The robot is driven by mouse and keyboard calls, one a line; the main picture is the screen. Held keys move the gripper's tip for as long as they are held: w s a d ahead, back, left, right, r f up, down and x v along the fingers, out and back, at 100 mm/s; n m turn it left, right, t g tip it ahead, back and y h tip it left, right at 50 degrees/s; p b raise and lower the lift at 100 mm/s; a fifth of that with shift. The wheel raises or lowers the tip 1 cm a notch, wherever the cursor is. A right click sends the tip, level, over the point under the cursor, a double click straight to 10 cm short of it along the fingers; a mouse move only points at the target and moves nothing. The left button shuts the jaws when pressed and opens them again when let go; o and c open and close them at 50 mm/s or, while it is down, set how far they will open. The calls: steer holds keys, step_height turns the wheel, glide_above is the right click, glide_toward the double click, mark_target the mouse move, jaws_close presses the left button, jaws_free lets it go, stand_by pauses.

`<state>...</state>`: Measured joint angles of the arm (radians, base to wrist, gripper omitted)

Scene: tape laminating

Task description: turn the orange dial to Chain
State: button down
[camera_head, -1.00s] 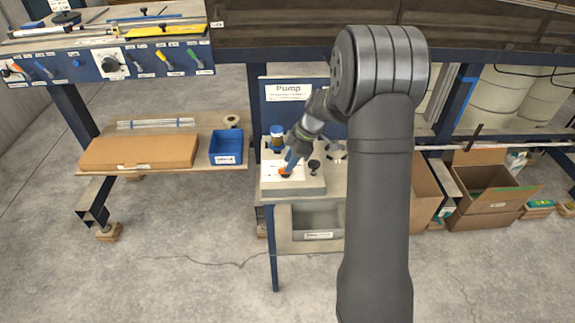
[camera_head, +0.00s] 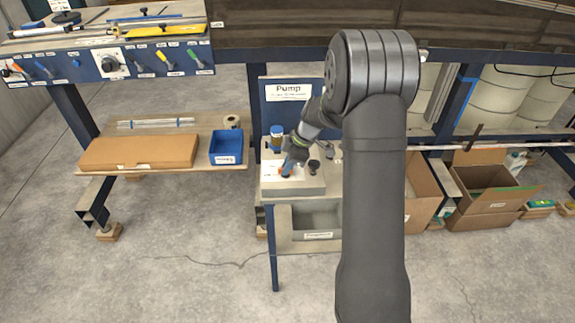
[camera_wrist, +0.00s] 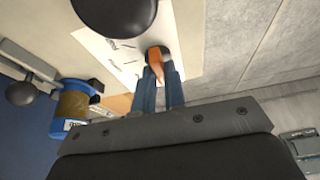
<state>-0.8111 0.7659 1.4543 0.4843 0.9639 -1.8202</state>
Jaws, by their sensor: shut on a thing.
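The orange dial (camera_wrist: 155,64) sits on a white label plate (camera_wrist: 112,52) with small dark markings, on the pump unit. My gripper (camera_wrist: 159,75) is shut on the dial, with one blue finger on each side of it. In the head view the dial (camera_head: 285,172) is a small orange spot at my gripper's tips (camera_head: 287,166), on the pale pump box (camera_head: 305,188). The marking words are too small to read, so which one the dial points at cannot be told.
A blue-capped jar (camera_head: 276,138) stands behind the dial. A black knob (camera_head: 313,165) is to its right, and the Pump sign (camera_head: 289,92) rises behind. A blue bin (camera_head: 226,147) and a cardboard box (camera_head: 138,153) lie on the shelf at left.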

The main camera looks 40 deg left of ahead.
steer(key=shift+m, duration=0.3)
steer(key=m+t+y, duration=0.1)
steer(key=m, duration=0.2)
steer(key=shift+s+m, duration=0.15)
steer(key=shift+m, duration=0.25)
steer(key=shift+s+m+t, duration=0.1)
steer(key=shift+m+t, duration=0.8)
steer(key=shift+m, duration=1.1)
steer(key=c, duration=1.5)
jaws_free()
steer(key=shift+d, duration=0.1)
steer(key=v, duration=1.7)
steer(key=shift+s+d+r, duration=0.15)
steer(key=shift+d, duration=0.1)
